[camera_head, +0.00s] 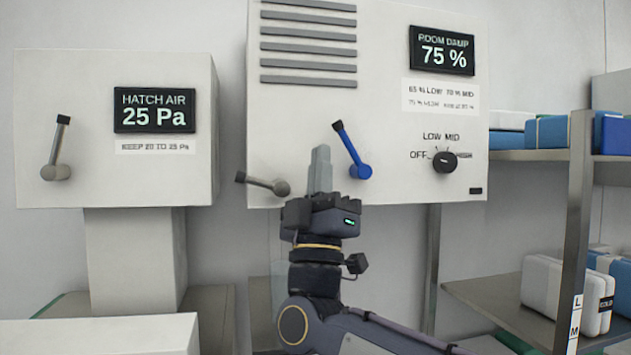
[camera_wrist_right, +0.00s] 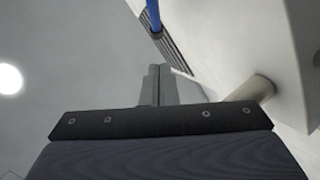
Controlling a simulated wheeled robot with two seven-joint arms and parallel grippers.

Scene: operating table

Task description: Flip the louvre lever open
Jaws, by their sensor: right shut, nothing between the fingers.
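The wall box on the right carries the louvre slats (camera_head: 308,47), with two levers below them. The grey lever (camera_head: 262,182) lies nearly level, its dark tip pointing left from its hub. The blue lever (camera_head: 350,150) tilts up and left from its hub. No label shows which one is the louvre lever. My right gripper (camera_head: 321,150) is shut and empty, pointing up between the two levers, apparently touching neither. In the right wrist view its closed fingers (camera_wrist_right: 158,70) show below part of the blue lever (camera_wrist_right: 154,14). My left gripper is out of view.
The same box has a 75 % display (camera_head: 441,51) and a black knob (camera_head: 445,161). A separate box on the left has a 25 Pa display (camera_head: 154,110) and its own grey lever (camera_head: 57,150). Shelves with packs (camera_head: 555,290) stand at the right.

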